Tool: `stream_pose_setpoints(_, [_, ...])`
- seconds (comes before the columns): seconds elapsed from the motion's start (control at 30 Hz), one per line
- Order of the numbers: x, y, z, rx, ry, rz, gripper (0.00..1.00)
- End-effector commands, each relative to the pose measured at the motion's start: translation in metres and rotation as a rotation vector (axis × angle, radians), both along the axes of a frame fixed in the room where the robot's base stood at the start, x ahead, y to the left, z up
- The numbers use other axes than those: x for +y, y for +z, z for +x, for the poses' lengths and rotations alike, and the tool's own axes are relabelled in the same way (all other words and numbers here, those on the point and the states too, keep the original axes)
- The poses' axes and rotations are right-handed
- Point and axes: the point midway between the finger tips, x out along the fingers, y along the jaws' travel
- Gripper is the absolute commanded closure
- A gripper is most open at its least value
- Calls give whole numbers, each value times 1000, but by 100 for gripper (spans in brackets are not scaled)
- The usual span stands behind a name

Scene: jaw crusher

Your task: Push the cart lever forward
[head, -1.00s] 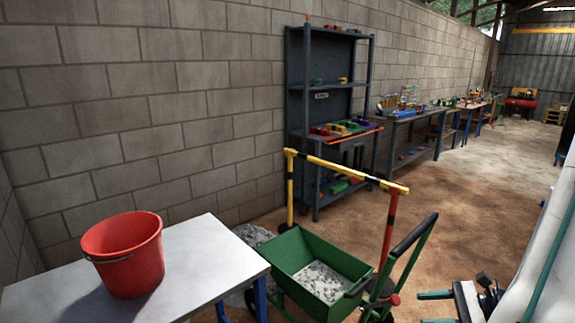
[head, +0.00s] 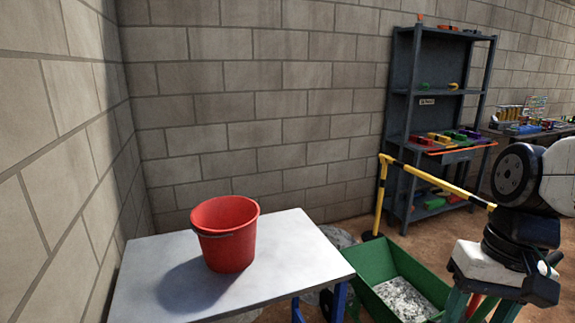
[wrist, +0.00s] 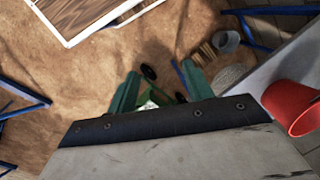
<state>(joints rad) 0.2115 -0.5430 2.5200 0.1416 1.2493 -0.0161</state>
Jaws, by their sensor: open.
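The green cart (head: 372,268) stands on the dirt floor beside the white table, with grey gravel in its tub. Its black lever is hidden behind my arm in the head view. I cannot tell whether the fingers touch the lever.
A yellow-and-black bar (head: 440,181) stands behind the cart. A red bucket (head: 226,240) is on the white table (head: 315,248), left of the cart. A grey shelf (head: 398,90) with coloured items stands against the block wall. Bare dirt floor lies left of the cart in the wrist view.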

Motion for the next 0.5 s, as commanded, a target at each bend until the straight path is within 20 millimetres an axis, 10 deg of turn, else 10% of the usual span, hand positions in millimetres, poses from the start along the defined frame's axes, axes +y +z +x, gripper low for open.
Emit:
stream_pose_setpoints(0.27, [16, 22, -23, -167, 217, -145, 52])
stream_pose_setpoints(0.43, [16, 24, -25, -185, 239, -161, 99])
stream_pose_setpoints(0.5, [16, 24, -24, -184, 238, -160, 100])
